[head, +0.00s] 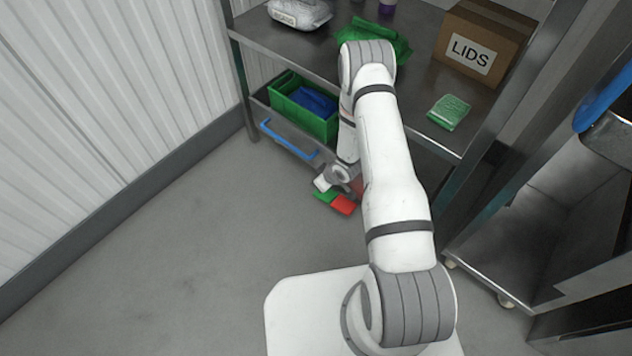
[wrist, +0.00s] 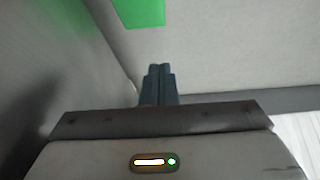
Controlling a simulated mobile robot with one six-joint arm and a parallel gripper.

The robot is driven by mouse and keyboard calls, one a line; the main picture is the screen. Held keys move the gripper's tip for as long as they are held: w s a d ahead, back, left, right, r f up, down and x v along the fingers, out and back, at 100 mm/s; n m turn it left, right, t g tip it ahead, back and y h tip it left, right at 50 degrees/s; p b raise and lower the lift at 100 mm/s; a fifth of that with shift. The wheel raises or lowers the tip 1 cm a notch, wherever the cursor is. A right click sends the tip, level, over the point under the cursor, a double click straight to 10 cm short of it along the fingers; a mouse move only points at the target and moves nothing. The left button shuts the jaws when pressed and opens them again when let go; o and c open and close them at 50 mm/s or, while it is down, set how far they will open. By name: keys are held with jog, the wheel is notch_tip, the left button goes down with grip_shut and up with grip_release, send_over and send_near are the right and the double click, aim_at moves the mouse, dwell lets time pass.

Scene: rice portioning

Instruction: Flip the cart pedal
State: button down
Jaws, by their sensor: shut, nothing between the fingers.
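The cart pedal, a flat piece with a green half and a red half (head: 344,205), is low near the floor below the shelf unit in the head view. A green patch (wrist: 140,11), which looks like the pedal's green half, shows at the top edge of the wrist view. My gripper (wrist: 158,70) is shut and empty, its dark fingertips together and apart from the green patch in that picture. In the head view my arm reaches down beside the pedal, and the fingertips cannot be made out there.
A metal shelf unit (head: 300,48) stands ahead, with a LIDS box (head: 483,42) on top and a green crate (head: 290,103) on its lower level. A blue handle (head: 290,142) juts from its front. A metal cart (head: 520,270) stands right. Floor at left is clear.

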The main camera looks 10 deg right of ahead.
jog(key=p+v, duration=0.1)
jog(key=v, duration=0.5)
jog(key=shift+p, duration=0.35)
jog(key=shift+s+d, duration=0.1)
jog(key=shift+s, duration=0.1)
